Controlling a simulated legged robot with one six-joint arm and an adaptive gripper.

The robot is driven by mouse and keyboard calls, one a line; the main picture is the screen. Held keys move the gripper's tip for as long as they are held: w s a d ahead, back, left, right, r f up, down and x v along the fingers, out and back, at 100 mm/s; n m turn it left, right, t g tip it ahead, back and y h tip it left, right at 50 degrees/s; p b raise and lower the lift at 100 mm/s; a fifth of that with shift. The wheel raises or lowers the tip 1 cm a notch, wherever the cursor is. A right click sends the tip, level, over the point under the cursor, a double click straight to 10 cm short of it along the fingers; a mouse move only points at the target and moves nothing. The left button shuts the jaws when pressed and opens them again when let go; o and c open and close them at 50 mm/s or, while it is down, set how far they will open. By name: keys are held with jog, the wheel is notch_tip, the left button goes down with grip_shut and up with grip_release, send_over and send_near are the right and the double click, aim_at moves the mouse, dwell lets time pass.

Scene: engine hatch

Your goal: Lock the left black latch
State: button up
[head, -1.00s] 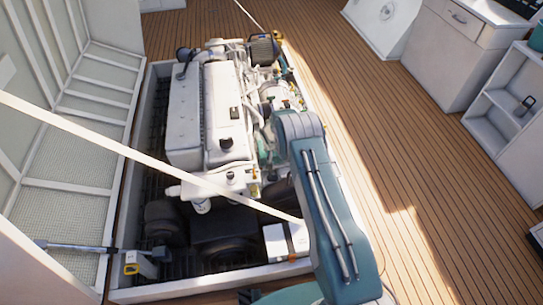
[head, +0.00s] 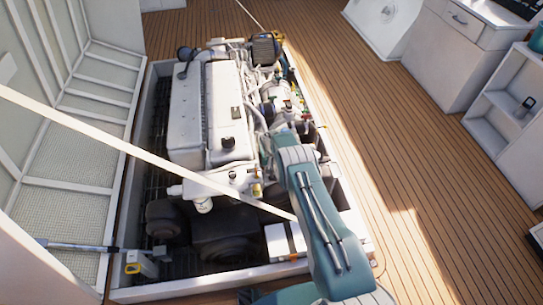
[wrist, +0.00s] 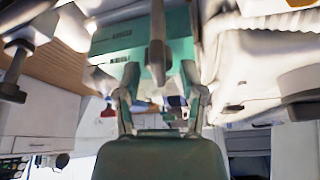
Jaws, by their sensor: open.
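No black latch can be told for sure in either view. In the wrist view my gripper (wrist: 160,92) shows with its two teal fingers spread apart and nothing held between them. A green block (wrist: 120,35) with a dark label and a grey upright bar lie beyond the fingers; I cannot tell whether they touch. In the head view my teal arm reaches over the right side of the white engine (head: 226,120), and the gripper itself cannot be made out there. A grey-and-yellow fitting (head: 133,263) sits at the front left corner of the engine bay.
The engine bay's white rim (head: 215,280) surrounds the engine. The raised hatch panel (head: 60,150) stands at left, with a pale diagonal bar (head: 130,150) crossing in front. Wooden deck (head: 400,150) is clear to the right, before white shelves (head: 510,110).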

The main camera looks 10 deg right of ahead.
jog(key=shift+a, duration=0.1)
jog(key=c, duration=0.5)
grip_shut()
jog(key=shift+d, duration=0.2)
jog(key=shift+a, duration=0.1)
jog(key=shift+m, duration=0.6)
jog(key=shift+a+m+g+h, duration=0.1)
jog(key=shift+m+g+h, duration=0.25)
jog(key=shift+m, duration=0.75)
jog(key=shift+m+g+h, duration=0.15)
jog(key=shift+m+h, duration=0.4)
jog(key=shift+m, duration=0.85)
